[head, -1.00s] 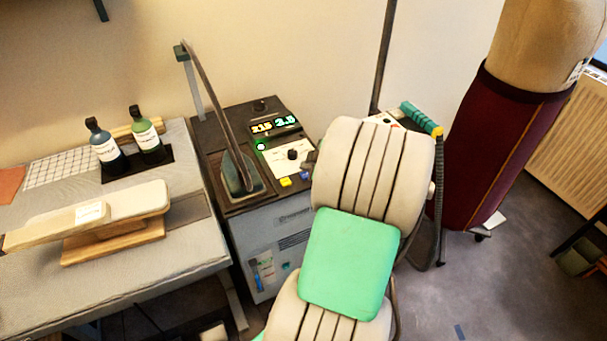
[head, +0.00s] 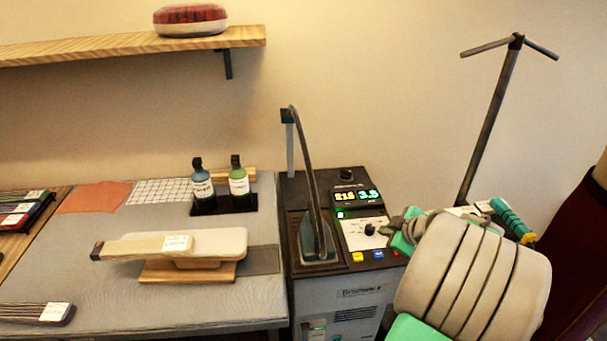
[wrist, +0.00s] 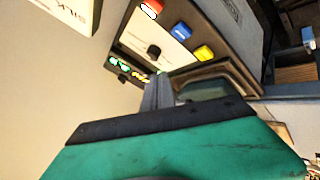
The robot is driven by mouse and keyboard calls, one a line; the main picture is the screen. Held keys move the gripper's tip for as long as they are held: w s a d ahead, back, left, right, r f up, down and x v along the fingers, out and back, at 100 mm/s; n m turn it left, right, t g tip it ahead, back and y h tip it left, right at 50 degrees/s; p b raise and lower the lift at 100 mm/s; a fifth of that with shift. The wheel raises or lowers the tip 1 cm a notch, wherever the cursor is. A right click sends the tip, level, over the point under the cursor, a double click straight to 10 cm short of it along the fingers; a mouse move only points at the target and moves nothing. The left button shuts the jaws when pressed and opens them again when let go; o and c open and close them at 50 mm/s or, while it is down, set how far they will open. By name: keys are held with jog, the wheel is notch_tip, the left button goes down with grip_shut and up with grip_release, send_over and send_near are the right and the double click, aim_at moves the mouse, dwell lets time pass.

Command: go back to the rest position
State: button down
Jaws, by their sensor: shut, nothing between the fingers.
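My gripper (head: 384,230) shows in the head view at the right edge of the steam station's control panel (head: 358,236), partly hidden behind my own arm. In the wrist view its grey fingers (wrist: 158,92) are together with nothing between them. The panel's red, blue and yellow buttons and lit display show beyond the fingers. Whether the fingertips touch the panel cannot be told.
The iron (head: 320,240) stands on the station, left of the panel. The grey table (head: 110,236) holds a sleeve board (head: 215,248) and two bottles (head: 202,184). A shelf (head: 120,47) is above. A T-topped pole (head: 490,120) stands at right.

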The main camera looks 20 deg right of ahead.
jog(key=s+a+f+m+g+y, duration=0.1)
jog(key=s+a+f+m+g, duration=0.25)
jog(key=s+m, duration=0.35)
jog(key=s+a+f+m+g+y, duration=0.1)
jog(key=s+a+f+m+g, duration=0.15)
jog(key=s+f+m, duration=0.35)
jog(key=s+a+r+m+g, duration=0.2)
jog(key=s+a+r+m, duration=0.15)
jog(key=s, duration=0.25)
jog(key=w+a+r+n+t, duration=0.1)
jog(key=w+a+r+n, duration=0.1)
jog(key=a, duration=0.4)
jog(key=w+a+r+n+h, duration=0.1)
jog(key=w+a+r+n, duration=0.2)
jog(key=a+r, duration=0.3)
jog(key=w+a+r+n+t, duration=0.1)
jog(key=w+a+r+n, duration=0.2)
jog(key=a, duration=0.5)
jog(key=shift+w+a+r+t, duration=0.25)
jog(key=shift+w+r+t, duration=0.05)
jog(key=shift+w+r, duration=0.5)
jog(key=shift+n, duration=0.25)
